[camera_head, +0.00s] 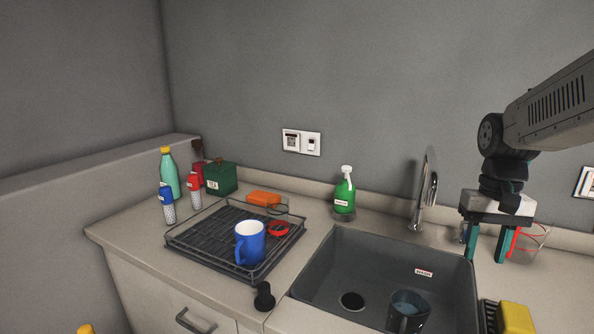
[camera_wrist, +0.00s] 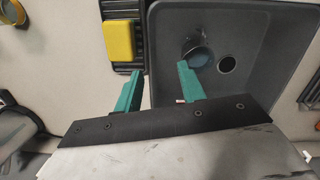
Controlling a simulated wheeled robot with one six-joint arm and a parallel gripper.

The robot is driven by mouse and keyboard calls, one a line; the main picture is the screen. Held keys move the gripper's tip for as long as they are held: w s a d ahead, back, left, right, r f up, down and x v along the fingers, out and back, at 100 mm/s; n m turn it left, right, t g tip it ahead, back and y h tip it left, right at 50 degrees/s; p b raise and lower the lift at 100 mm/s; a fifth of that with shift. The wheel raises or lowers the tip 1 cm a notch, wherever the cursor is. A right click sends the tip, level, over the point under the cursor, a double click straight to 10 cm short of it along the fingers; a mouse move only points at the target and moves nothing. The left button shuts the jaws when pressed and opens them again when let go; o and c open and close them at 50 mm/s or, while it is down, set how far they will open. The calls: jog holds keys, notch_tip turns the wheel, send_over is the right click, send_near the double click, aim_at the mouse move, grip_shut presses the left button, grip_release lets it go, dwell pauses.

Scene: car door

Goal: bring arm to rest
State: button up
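My gripper (camera_head: 488,256) hangs pointing down at the right of the head view, with its two teal fingers apart and nothing visible between them. My arm comes in from the right edge, above the counter to the right of the sink. In the wrist view my gripper (camera_wrist: 158,72) is also open and empty, with its fingers over the counter strip and the edge of the sink (camera_wrist: 270,70). No finger visibly touches anything.
A dark cup (camera_head: 408,311) stands in the sink (camera_head: 345,262). The faucet (camera_head: 427,190) rises left of my gripper. A yellow sponge (camera_head: 515,318) lies near the front right. A blue mug (camera_head: 249,243) stands in the drying rack (camera_head: 205,235); bottles (camera_head: 169,172) stand at the left.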

jog(key=s+a+n+t, duration=0.1)
jog(key=s+a, duration=0.2)
jog(key=s, duration=0.3)
jog(key=s+a+n+t, duration=0.1)
jog(key=s+a, duration=0.1)
jog(key=s, duration=0.5)
jog(key=s+a+r+n, duration=0.1)
jog(key=s+a, duration=0.2)
jog(key=s, duration=0.3)
jog(key=shift+s+a+t, duration=0.35)
jog(key=shift+s+t, duration=0.05)
